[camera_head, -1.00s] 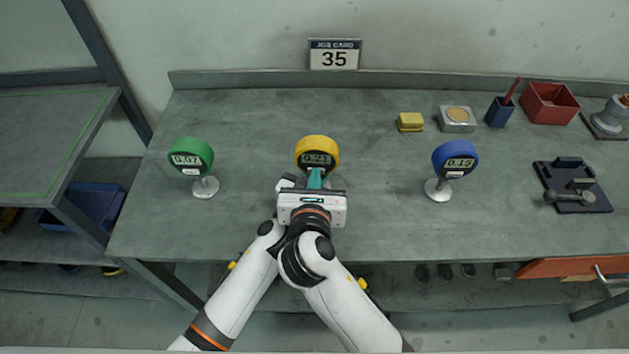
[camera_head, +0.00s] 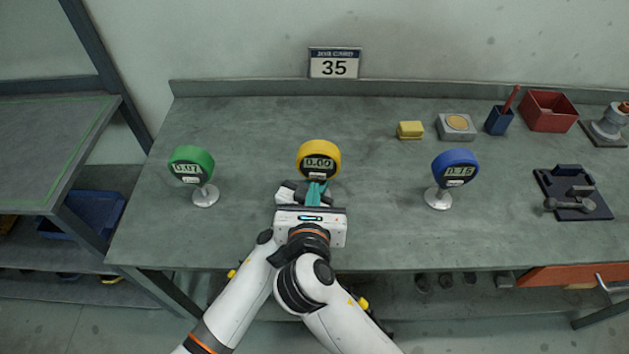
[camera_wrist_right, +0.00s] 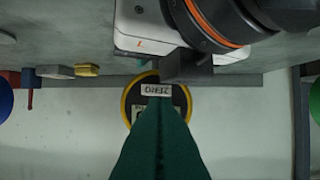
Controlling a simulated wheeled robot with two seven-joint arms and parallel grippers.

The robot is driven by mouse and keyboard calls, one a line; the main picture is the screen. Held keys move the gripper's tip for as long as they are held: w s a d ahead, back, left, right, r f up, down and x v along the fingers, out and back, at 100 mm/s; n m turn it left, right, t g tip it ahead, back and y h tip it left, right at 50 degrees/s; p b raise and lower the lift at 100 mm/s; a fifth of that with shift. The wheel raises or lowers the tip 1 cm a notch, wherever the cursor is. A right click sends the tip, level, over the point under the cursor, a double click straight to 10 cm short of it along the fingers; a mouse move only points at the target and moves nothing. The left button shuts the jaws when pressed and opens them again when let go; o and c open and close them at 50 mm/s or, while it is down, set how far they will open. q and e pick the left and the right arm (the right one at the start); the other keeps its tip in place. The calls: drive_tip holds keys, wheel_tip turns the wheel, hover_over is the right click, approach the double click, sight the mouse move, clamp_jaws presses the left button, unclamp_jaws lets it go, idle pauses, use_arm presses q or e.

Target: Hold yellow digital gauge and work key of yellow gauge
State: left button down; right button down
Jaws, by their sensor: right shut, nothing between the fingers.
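The yellow digital gauge (camera_head: 318,158) stands upright near the middle of the bench, and its display reads 0.00. In the right wrist view the gauge (camera_wrist_right: 127,110) appears upside down, with its key marked ZERO (camera_wrist_right: 157,90). My right gripper (camera_head: 316,190) has its teal fingers shut and empty, just in front of the gauge's lower face. My left gripper (camera_head: 288,193) is beside and behind the right one, near the gauge's stem. Its fingertips and grip are hidden.
A green gauge (camera_head: 191,163) stands left, a blue gauge (camera_head: 455,166) right. A job card reading 35 (camera_head: 334,63) stands at the back.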

use_arm(q)
drive_tip(key=shift+s+f, duration=0.15)
drive_tip(key=shift+f, duration=0.25)
use_arm(e)
drive_tip(key=v, duration=0.6)
drive_tip(key=shift+w+r, duration=0.1)
drive_tip(key=shift+r, duration=0.05)
use_arm(q)
drive_tip(key=c, duration=1.5)
unclamp_jaws()
drive_tip(key=o, duration=0.3)
drive_tip(key=shift+d+r, duration=0.1)
drive_tip(key=shift+r, duration=0.1)
